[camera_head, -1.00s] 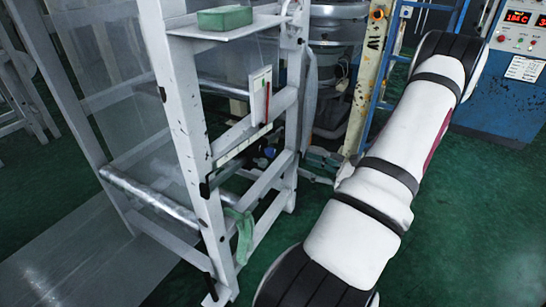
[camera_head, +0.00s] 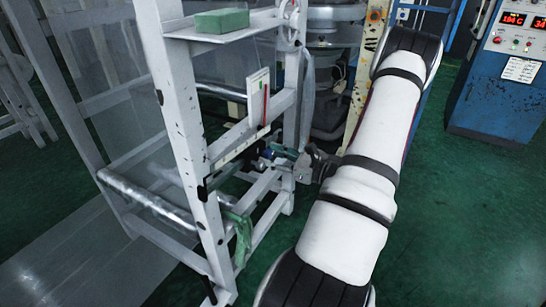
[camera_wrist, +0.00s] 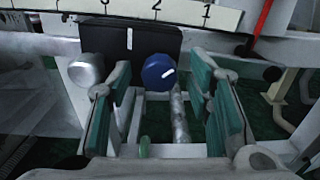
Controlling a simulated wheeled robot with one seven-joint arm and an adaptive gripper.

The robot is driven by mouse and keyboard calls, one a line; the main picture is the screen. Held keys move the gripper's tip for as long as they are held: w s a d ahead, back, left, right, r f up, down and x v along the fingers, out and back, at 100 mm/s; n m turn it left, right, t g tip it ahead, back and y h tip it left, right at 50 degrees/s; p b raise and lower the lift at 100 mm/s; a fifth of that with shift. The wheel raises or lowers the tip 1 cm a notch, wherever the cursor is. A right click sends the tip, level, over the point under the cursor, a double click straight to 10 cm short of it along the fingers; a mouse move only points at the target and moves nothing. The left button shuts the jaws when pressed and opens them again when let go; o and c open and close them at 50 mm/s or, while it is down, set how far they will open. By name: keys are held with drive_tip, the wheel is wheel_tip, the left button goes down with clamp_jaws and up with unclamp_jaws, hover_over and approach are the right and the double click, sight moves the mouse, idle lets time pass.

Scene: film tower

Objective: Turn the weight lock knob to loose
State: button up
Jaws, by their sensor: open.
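The round blue knob (camera_wrist: 157,74) sits in the middle of the wrist view, on the front of a black block (camera_wrist: 112,42). It bears a short white mark slanting up to the right; a white vertical line is on the block above. My gripper (camera_wrist: 160,84) is open, with one green-padded finger on each side of the knob. Clear gaps show on both sides, so it holds nothing. In the head view my gripper (camera_head: 290,156) is at the right side of the white frame, where the knob is too small to make out clearly.
A silver cylinder (camera_wrist: 86,69) sticks out left of the knob, close to the left finger. A numbered scale (camera_wrist: 190,12) runs above the block. The white frame (camera_head: 187,130) carries a shelf with a green block (camera_head: 222,21). A blue control cabinet (camera_head: 500,90) stands at the right.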

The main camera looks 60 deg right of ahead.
clamp_jaws()
drive_tip(key=shift+n+b, duration=0.3)
drive_tip(key=shift+n, duration=0.1)
drive_tip(key=n+b, duration=0.3)
drive_tip(key=shift+f+n, duration=0.15)
drive_tip(key=shift+n, duration=0.15)
drive_tip(key=n+b, duration=1.3)
drive_tip(key=b, duration=0.5)
drive_tip(key=shift+d+n, duration=0.1)
drive_tip(key=shift+n, duration=0.2)
drive_tip(key=shift+r, duration=0.25)
unclamp_jaws()
